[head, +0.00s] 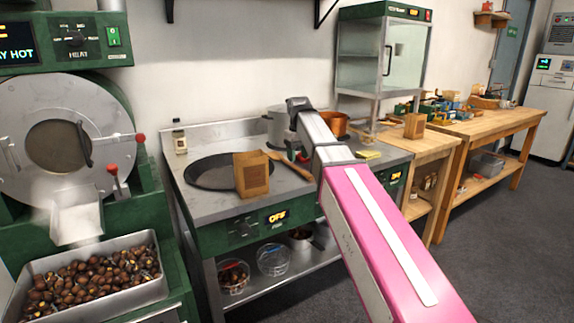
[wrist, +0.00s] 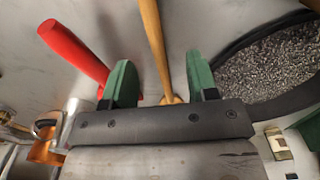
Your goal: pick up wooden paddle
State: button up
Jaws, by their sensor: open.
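The wooden paddle (head: 290,164) lies on the steel counter, right of the paper bag, partly hidden by my arm in the head view. In the wrist view a slim stretch of the paddle (wrist: 154,40) runs from the top edge down between my two green fingers. My gripper (wrist: 162,76) is open, with one finger on each side of the paddle and space on both sides. Its height above the paddle is hard to judge. Part of the paddle is hidden behind the gripper's dark bar. The gripper does not show clearly in the head view.
A red handle (wrist: 72,50) lies close left of the left finger. A round pan of grey grains (wrist: 268,66) is on the right. A brown paper bag (head: 251,174) stands at the dark pan (head: 211,175). A copper pot (head: 333,123) and a steel pot are behind my arm.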

aim_at(298, 167)
jog(key=shift+w+f, duration=0.25)
jog(key=shift+f, duration=1.05)
jog(key=shift+w+f, duration=0.25)
jog(key=shift+f, duration=1)
grip_shut()
